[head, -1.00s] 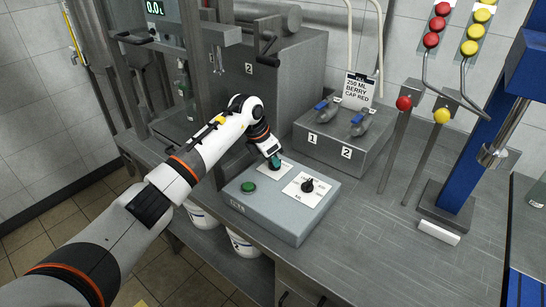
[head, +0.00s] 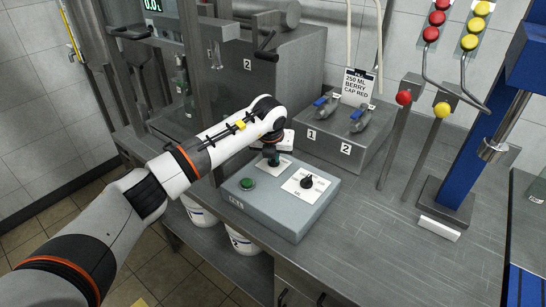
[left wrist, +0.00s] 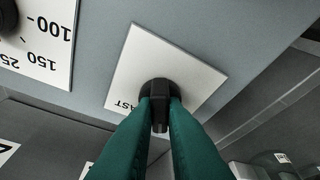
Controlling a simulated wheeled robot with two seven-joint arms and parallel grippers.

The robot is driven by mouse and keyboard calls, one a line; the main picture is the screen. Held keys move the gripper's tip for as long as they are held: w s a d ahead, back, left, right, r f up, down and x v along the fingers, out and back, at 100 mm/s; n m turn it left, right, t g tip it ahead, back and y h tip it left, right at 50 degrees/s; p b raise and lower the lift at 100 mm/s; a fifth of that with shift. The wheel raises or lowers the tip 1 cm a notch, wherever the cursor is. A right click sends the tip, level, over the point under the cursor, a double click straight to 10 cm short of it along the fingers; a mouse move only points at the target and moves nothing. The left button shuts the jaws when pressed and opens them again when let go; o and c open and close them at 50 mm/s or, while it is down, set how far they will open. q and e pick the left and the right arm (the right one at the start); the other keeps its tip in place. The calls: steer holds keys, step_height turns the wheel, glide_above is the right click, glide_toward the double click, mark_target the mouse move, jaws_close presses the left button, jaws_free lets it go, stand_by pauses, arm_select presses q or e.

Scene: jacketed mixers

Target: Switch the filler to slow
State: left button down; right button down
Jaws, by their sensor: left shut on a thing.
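The filler's grey control box (head: 290,222) sits on the steel bench. It carries a green button (head: 247,184), a black dial (head: 307,182) on a white plate, and a speed knob behind the button. My left gripper (head: 271,160) reaches down over the speed knob and mostly hides it in the head view. In the left wrist view, the green fingers are shut on the black speed knob (left wrist: 160,92). Its white plate (left wrist: 190,68) shows the letters "AST"; the rest is covered by the fingers. My right gripper is not in view.
A blue stand (head: 475,150) and red and yellow ball-topped rods (head: 404,97) are to the right.

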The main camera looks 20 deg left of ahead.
arm_select(q)
steer(key=shift+n, duration=0.6)
steer(key=shift+y, duration=0.3)
steer(key=c, duration=1.5)
jaws_free()
steer(key=b+v, duration=0.2)
steer(key=v, duration=1)
steer(key=shift+w, duration=0.15)
